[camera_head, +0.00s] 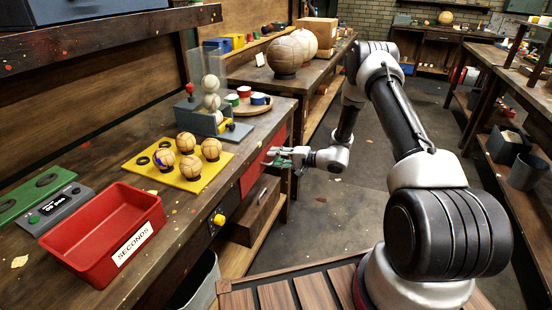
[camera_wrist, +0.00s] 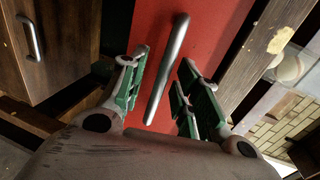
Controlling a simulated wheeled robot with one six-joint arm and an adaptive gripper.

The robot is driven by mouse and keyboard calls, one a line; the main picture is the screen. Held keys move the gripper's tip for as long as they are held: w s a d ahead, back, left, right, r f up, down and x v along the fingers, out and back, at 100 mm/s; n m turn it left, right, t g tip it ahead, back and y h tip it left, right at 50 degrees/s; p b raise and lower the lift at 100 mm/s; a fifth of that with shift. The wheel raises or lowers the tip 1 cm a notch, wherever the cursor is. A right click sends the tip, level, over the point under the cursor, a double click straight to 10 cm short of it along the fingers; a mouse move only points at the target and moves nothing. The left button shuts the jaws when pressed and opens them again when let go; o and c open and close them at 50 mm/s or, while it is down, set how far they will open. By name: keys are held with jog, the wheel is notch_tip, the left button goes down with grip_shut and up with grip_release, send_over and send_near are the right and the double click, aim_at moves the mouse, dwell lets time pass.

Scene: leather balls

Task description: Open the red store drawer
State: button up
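The red store drawer has a plain red front (camera_head: 250,178) under the right edge of the left workbench, and it looks closed, flush with the bench. In the wrist view its red front (camera_wrist: 215,40) fills the middle, with a slanted metal bar handle (camera_wrist: 168,70) on it. My gripper (camera_head: 269,157) is just in front of the drawer front in the head view. In the wrist view its green-padded fingers (camera_wrist: 165,85) are open, one on each side of the handle. No finger visibly touches the handle.
A brown wooden drawer (camera_head: 253,212) with its own metal handle (camera_wrist: 32,38) sits below the red one. The bench holds a red bin (camera_head: 105,235), a yellow ball tray (camera_head: 180,178) and a ball dispenser (camera_head: 212,110).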

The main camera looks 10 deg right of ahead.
grip_shut()
jog(key=f+v, duration=0.2)
jog(key=v, duration=1)
jog(key=d+f+v, duration=0.1)
jog(key=f+v, duration=0.2)
jog(key=v, duration=1)
jog(key=shift+s, duration=0.35)
jog(key=shift+d+f, duration=0.1)
grip_release()
